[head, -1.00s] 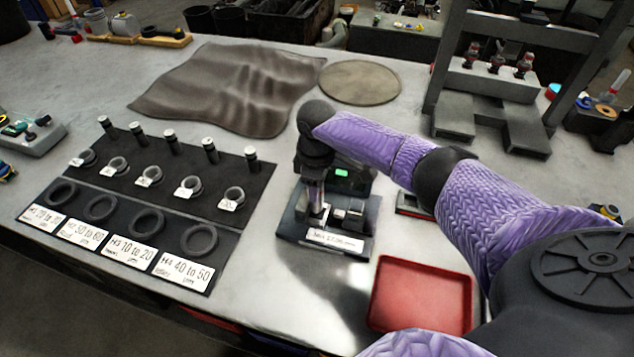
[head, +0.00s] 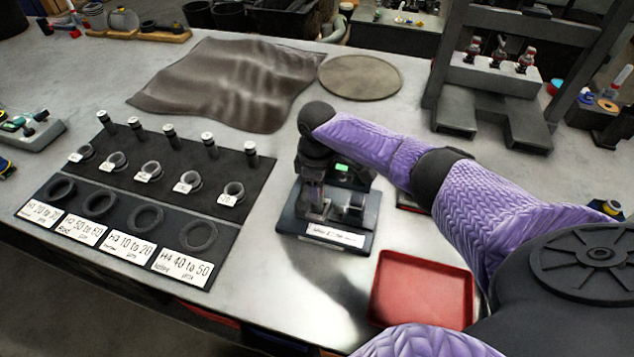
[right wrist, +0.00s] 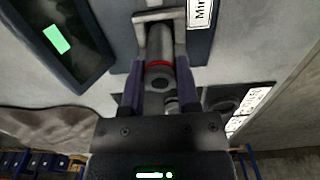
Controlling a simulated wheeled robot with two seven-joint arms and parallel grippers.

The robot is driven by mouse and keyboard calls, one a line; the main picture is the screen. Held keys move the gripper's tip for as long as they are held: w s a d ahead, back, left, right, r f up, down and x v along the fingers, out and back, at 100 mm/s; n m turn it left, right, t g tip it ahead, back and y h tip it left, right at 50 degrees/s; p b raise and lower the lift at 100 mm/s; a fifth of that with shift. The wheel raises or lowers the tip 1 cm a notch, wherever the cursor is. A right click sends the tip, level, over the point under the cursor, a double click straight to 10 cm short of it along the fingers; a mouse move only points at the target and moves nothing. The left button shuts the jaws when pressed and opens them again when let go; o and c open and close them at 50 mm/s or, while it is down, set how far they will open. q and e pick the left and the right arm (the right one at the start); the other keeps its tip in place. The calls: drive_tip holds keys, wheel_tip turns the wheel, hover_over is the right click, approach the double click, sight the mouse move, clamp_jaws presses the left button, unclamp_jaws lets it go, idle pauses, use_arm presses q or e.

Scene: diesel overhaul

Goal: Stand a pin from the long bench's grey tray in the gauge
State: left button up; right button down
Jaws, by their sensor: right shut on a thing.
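The gauge (head: 340,238) is a dark-based stand with a small green display (head: 342,167) and a white label on its front edge. It sits on the bench near the middle of the head view. My right gripper (head: 317,205) points down at the gauge's left part. In the right wrist view, its two purple fingers (right wrist: 159,95) are shut on a grey cylindrical pin (right wrist: 160,50) with a red ring. The pin's far end is beside a pale metal bracket of the gauge; whether it rests on the gauge is hidden. My left gripper is not in view.
A black board (head: 180,163) with upright pins, rings and labels lies left of the gauge. An empty red tray (head: 422,262) lies front right. A brown cloth (head: 225,80) and round mat (head: 360,77) lie behind. A dark press frame (head: 455,105) stands back right.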

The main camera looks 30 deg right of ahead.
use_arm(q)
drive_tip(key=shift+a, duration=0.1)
use_arm(e)
drive_tip(key=shift+f, duration=0.1)
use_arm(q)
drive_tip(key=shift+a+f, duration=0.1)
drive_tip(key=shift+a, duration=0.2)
use_arm(e)
drive_tip(key=shift+f, duration=0.4)
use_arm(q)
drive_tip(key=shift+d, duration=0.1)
